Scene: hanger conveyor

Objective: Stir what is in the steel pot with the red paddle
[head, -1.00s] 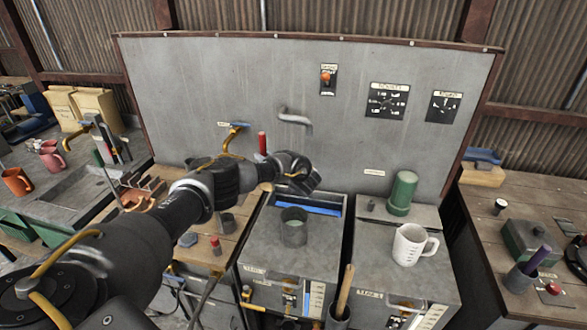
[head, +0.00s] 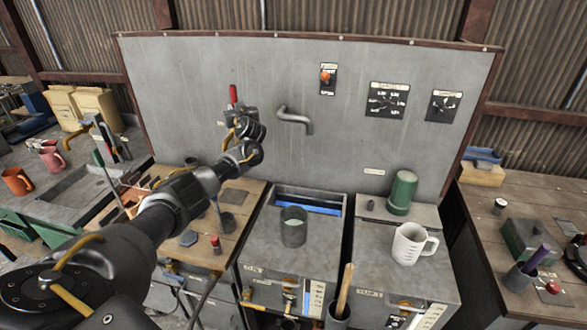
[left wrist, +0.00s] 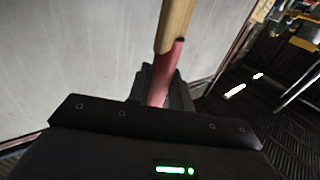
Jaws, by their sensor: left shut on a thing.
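The steel pot (head: 293,228) stands upright on top of the left grey cabinet. The paddle's lower part is hidden in the head view. My right gripper is not in view.
A bent spout (head: 295,117) juts from the panel above the pot. A white measuring jug (head: 409,245) and a green cylinder (head: 402,193) stand on the right cabinet. A wooden handle (head: 345,290) rises from a holder in front. Mugs (head: 17,181) are far left.

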